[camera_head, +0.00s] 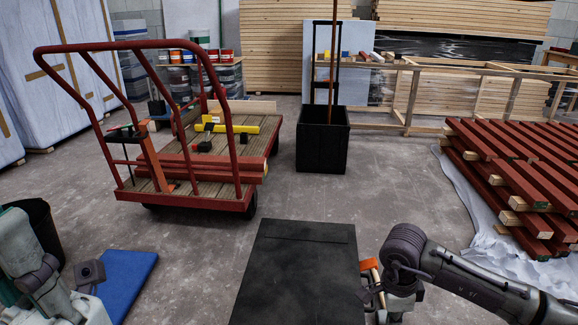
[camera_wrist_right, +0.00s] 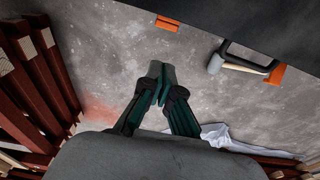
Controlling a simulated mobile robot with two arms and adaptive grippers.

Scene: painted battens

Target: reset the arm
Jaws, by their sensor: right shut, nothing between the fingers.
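My right arm comes in at the lower right of the head view, bent beside a flat black top (camera_head: 300,270); its fingers cannot be made out there. In the right wrist view my right gripper (camera_wrist_right: 161,82) is shut and empty, above bare concrete floor. My left arm is at the lower left of the head view, and its dark end part (camera_head: 90,272) is over or near a blue mat (camera_head: 130,280). Whether its fingers are open cannot be made out.
A hammer (camera_wrist_right: 238,66) with orange holders is near my right gripper. Red battens (camera_head: 520,165) are stacked on white sheeting at right. A red cart (camera_head: 205,203) carrying battens and a yellow tool (camera_head: 232,128) stands ahead, beside a black bin (camera_head: 322,150). Floor between is clear.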

